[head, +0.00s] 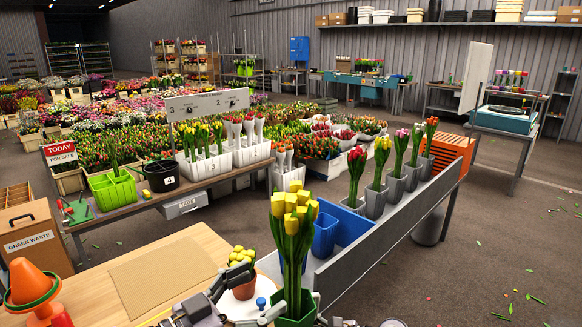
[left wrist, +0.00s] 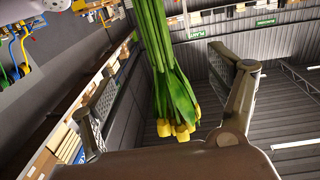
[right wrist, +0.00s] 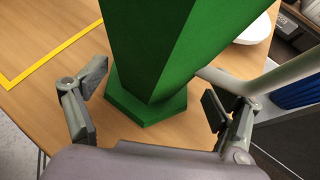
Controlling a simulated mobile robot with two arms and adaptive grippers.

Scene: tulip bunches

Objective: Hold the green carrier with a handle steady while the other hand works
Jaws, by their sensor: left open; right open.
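A dark green, six-sided holder (head: 295,309) stands at the front of the wooden table with a tall bunch of yellow tulips (head: 292,225) in it. In the right wrist view the holder (right wrist: 148,45) flares upward from a wider foot; no handle shows there. My right gripper (right wrist: 154,92) is open, its fingers on either side of the holder's lower part, apparently not closed on it. My left gripper (head: 250,295) is open beside the holder. In the left wrist view the tulip stems and yellow heads (left wrist: 178,128) show between its open fingers.
A lime green crate (head: 112,190) stands on the far left bench beside a black bucket (head: 161,176). A small terracotta pot (head: 243,290) is close to my left gripper. A grey trough (head: 385,235) with tulip pots runs to the right. The wooden table (head: 200,245) is mostly clear around a mat.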

